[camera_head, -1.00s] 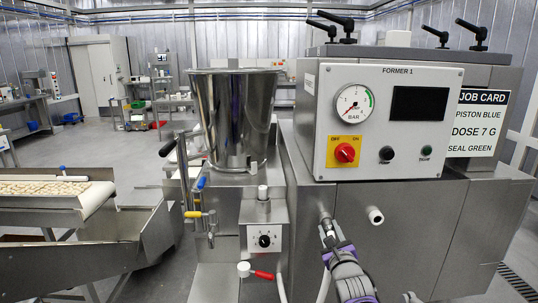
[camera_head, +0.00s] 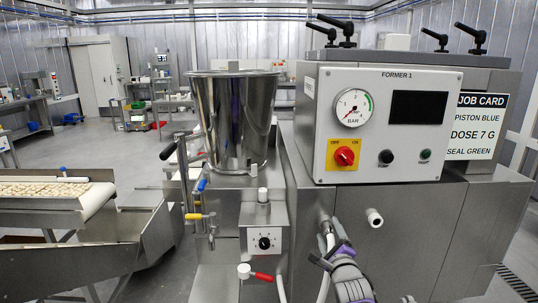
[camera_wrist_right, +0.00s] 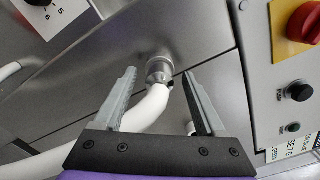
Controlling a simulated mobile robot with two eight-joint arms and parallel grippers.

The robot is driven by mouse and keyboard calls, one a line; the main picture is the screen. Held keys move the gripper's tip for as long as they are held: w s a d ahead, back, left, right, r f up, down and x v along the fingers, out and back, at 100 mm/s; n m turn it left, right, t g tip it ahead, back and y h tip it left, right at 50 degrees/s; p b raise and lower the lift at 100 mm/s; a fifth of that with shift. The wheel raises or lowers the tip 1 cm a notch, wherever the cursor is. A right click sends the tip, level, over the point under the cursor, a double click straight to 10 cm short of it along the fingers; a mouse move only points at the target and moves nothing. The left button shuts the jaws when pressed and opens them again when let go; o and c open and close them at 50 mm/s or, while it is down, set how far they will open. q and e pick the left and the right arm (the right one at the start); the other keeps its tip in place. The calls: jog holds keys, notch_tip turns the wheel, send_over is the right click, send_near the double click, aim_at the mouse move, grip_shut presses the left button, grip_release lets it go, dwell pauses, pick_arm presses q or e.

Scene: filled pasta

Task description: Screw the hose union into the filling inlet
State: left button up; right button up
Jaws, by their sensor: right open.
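The metal hose union (camera_wrist_right: 159,69) sits against the steel front of the former, with the white hose (camera_wrist_right: 150,108) running from it down to the left. In the head view the union (camera_head: 326,224) is on the former's front and the hose (camera_head: 324,287) hangs below it. The filling inlet is hidden behind the union, and I cannot tell how far the threads are engaged. My right gripper (camera_wrist_right: 160,76) is open, its two fingers apart on either side of the hose and union, touching neither visibly. It also shows in the head view (camera_head: 331,254). My left gripper is not in view.
A white pipe stub (camera_head: 374,217) sticks out right of the union. The control panel (camera_head: 389,122) overhangs above. The steel hopper (camera_head: 234,120) and a red-handled valve (camera_head: 262,277) stand to the left. A conveyor (camera_head: 100,199) is at far left.

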jog(key=n, duration=0.5)
jog(key=shift+p, duration=0.3)
jog(key=n, duration=0.3)
jog(key=shift+n+p, duration=0.35)
jog(key=shift+n, duration=0.05)
jog(key=n, duration=0.4)
jog(key=shift+p, duration=0.4)
jog(key=n, duration=0.4)
jog(key=shift+n+p, duration=0.3)
jog(key=shift+n, duration=0.1)
jog(key=n+p, duration=0.1)
jog(key=n, duration=0.5)
jog(key=shift+r, duration=0.1)
jog(key=n+p, duration=0.1)
jog(key=n, duration=0.6)
